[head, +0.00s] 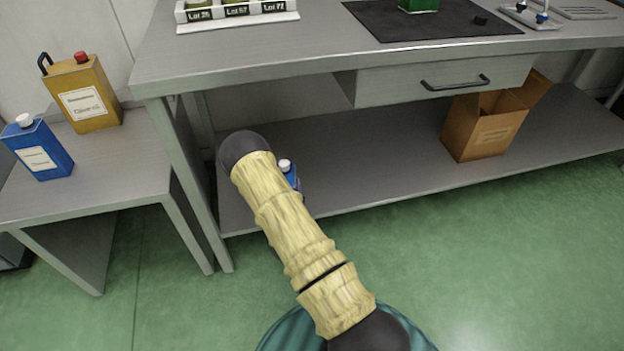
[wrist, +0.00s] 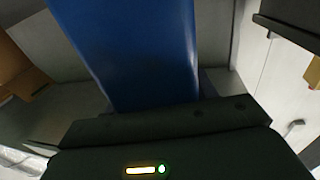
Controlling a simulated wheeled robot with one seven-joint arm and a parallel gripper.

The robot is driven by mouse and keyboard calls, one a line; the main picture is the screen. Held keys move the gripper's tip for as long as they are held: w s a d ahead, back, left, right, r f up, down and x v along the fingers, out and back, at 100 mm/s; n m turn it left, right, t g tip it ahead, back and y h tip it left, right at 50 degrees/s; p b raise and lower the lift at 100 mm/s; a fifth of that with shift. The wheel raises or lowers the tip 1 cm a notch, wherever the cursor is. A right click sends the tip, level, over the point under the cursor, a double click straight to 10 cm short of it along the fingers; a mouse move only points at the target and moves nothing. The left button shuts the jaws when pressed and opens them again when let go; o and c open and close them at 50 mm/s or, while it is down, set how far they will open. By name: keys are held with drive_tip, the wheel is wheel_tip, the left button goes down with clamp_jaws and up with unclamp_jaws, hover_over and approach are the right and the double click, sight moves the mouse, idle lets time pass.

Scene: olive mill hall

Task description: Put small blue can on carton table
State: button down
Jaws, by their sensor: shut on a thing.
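A small blue can (head: 290,174) with a white cap shows partly behind my arm, in front of the bench's lower shelf. My gripper (wrist: 165,112) is shut on it; in the wrist view the blue can (wrist: 130,50) fills the upper middle, upright or tilted I cannot tell. In the head view my arm hides the gripper. Whether the can touches the shelf is hidden. An open brown carton (head: 485,126) stands on the right of the lower shelf (head: 385,150), under the grey bench (head: 290,50).
A low grey side table (head: 100,165) at left bears another blue can (head: 38,150) with a white cap and a yellow can (head: 83,95) with a red cap. A drawer (head: 440,80) hangs under the bench top. The shelf's middle is clear.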

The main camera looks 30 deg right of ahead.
drive_tip(key=a+n+t+y+p, duration=0.1)
drive_tip(key=a+n+y, duration=0.3)
drive_tip(key=a+y, duration=0.3)
drive_tip(key=a+f, duration=0.1)
drive_tip(key=a, duration=0.1)
drive_tip(key=shift+s+a+n+t+p, duration=0.15)
drive_tip(key=shift+a+n+t+p, duration=0.15)
drive_tip(key=shift+n+p, duration=0.1)
drive_tip(key=shift+a, duration=0.1)
